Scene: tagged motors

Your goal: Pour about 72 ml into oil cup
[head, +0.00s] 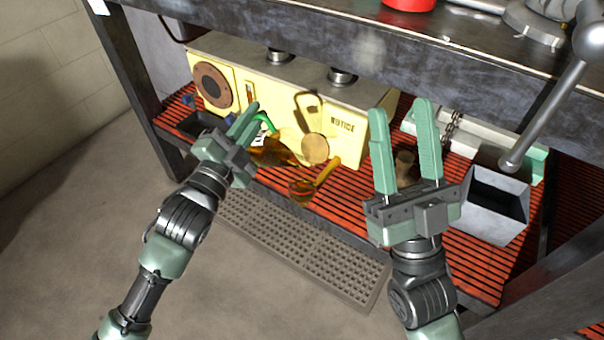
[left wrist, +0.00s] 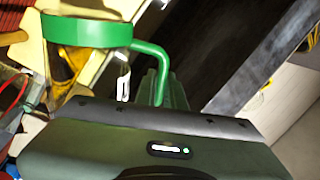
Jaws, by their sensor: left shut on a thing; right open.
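My left gripper (head: 244,122) is shut on the green handle of a jug that holds amber liquid. The amber body (head: 275,153) shows in the head view, and the green rim (left wrist: 90,32) and handle fill the upper left of the left wrist view. A small amber cup (head: 302,190), likely the oil cup, stands on the red slatted shelf below and right of the jug. I see no clear stream between them, and the jug's exact tilt is hard to tell. My right gripper (head: 403,108) is open and empty, at the right of the shelf.
A yellow machine (head: 275,100) with a round brass tag (head: 315,148) stands behind the jug. A yellow handle-like piece (head: 328,170) is beside the cup. A brown object (head: 405,168) shows between my right fingers. A grey open box (head: 494,205) is at the right. A dark upper shelf (head: 300,45) overhangs.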

